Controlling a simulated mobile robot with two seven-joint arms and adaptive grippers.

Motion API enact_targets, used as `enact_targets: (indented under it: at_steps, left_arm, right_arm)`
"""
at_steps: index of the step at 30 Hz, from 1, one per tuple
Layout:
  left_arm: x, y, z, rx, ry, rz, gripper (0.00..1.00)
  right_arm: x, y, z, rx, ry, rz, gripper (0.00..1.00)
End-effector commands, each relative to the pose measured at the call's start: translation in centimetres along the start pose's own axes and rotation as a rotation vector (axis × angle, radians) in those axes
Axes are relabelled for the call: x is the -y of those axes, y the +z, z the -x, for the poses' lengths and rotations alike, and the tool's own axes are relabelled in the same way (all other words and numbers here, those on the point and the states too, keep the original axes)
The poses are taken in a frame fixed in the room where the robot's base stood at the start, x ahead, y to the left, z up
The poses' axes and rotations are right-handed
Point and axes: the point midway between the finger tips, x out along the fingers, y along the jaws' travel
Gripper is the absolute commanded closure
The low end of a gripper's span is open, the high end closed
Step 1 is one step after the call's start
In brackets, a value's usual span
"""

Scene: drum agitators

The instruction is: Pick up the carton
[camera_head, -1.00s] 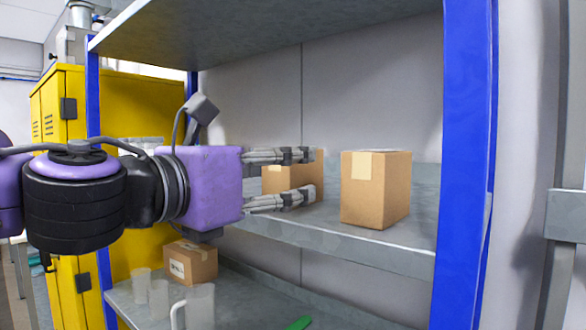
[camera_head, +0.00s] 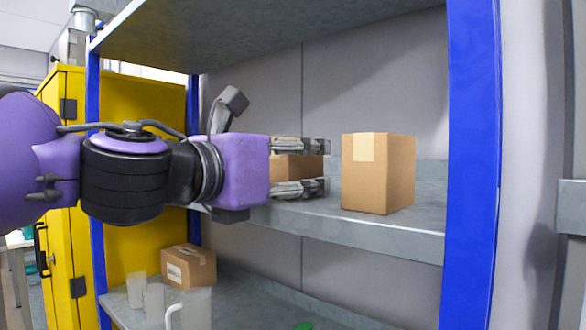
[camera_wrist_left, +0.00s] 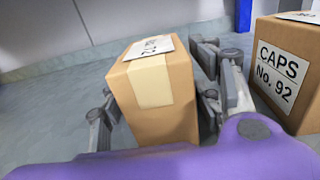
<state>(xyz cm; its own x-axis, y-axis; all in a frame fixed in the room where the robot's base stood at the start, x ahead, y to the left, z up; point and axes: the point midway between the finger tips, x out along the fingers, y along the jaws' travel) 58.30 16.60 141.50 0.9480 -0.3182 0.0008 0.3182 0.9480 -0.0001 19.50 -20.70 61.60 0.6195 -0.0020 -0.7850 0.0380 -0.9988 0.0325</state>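Two brown cartons stand on the middle shelf. One carton (camera_head: 297,167) is partly hidden by my left gripper (camera_head: 322,167) in the head view. In the left wrist view this carton (camera_wrist_left: 160,95) stands between the two fingers, with tape and a white label on top. The fingers are spread on either side of it, close to its sides; I cannot tell whether they touch. The other carton (camera_head: 378,172) stands apart to the right; it also shows in the left wrist view (camera_wrist_left: 288,75), labelled "CAPS No. 92". My right gripper is not in view.
The shelf (camera_head: 400,235) has a blue post (camera_head: 473,165) at its right and another shelf board (camera_head: 260,25) above. The lower shelf holds a small carton (camera_head: 189,265) and clear containers (camera_head: 153,300). A yellow cabinet (camera_head: 135,105) stands at the left.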

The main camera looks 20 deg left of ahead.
Motion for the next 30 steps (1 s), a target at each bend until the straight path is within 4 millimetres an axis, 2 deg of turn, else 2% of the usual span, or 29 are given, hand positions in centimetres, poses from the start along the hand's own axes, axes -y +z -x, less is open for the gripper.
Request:
enact_targets:
  at_steps: [1,9,17,22,26,30]
  left_arm:
    - [0.0,0.0,0.0,0.000,0.000,0.000,0.52]
    - [0.0,0.0,0.0,0.000,0.000,0.000,0.88]
    - [0.0,0.1,0.0,0.001,0.000,0.000,0.89]
    - [0.0,1.3,0.0,0.003,0.001,-0.003,0.89]
    - [0.1,3.6,0.1,0.006,0.002,-0.006,0.89]
    - [1.6,7.1,2.5,0.012,0.000,-0.010,0.89]
  right_arm:
    - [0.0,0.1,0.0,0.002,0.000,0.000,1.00]
    - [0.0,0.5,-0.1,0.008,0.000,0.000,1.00]
    - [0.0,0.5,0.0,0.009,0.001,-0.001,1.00]
    - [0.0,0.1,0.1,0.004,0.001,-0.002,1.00]
    - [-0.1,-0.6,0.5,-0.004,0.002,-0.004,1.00]
    - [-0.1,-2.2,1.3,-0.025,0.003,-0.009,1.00]
